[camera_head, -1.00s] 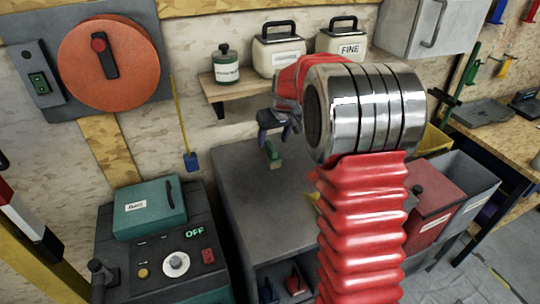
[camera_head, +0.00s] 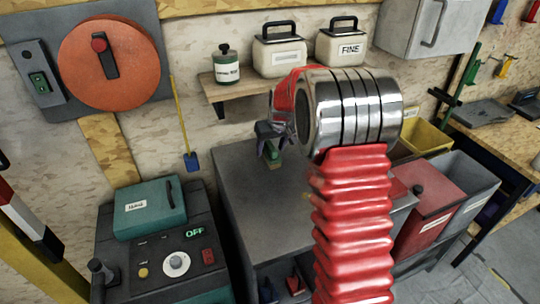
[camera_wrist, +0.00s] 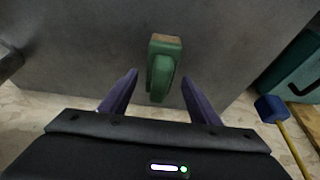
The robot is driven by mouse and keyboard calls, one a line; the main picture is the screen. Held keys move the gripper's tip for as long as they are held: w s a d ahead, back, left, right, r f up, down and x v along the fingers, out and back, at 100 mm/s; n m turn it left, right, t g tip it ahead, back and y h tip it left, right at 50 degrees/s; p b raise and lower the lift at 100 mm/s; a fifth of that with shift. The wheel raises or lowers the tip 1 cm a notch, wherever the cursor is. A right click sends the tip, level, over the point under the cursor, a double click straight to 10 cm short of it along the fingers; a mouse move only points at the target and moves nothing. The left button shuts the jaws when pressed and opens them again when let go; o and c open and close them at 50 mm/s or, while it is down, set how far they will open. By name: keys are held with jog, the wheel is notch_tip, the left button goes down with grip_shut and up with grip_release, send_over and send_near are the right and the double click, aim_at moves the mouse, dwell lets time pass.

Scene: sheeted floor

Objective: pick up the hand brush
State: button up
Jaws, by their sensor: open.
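The hand brush (camera_wrist: 162,68) is green with a tan end. In the wrist view it stands out from the grey surface, between and just beyond the tips of my open gripper (camera_wrist: 159,92). The purple fingers are on either side of it, with a visible gap on each side. In the head view the brush (camera_head: 274,160) sits near the back of the grey bench top (camera_head: 235,190). There my gripper (camera_head: 268,146) is at the brush and hides part of it.
A shelf (camera_head: 222,96) with a bottle and two handled boxes is on the wall above. A teal box (camera_head: 150,210) sits on the control console. Red and grey bins (camera_head: 425,200) stand at right.

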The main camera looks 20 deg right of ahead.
aim_at(272, 146)
jog(key=c, duration=1.2)
jog(key=shift+s+r, duration=0.15)
jog(key=shift+r, duration=0.3)
notch_tip(272, 146, up, 6)
jog(key=shift+s+r, duration=0.1)
jog(key=shift+r, duration=0.1)
jog(key=s, duration=1.9)
jog(key=shift+s+f, duration=0.15)
jog(key=shift+s, duration=0.1)
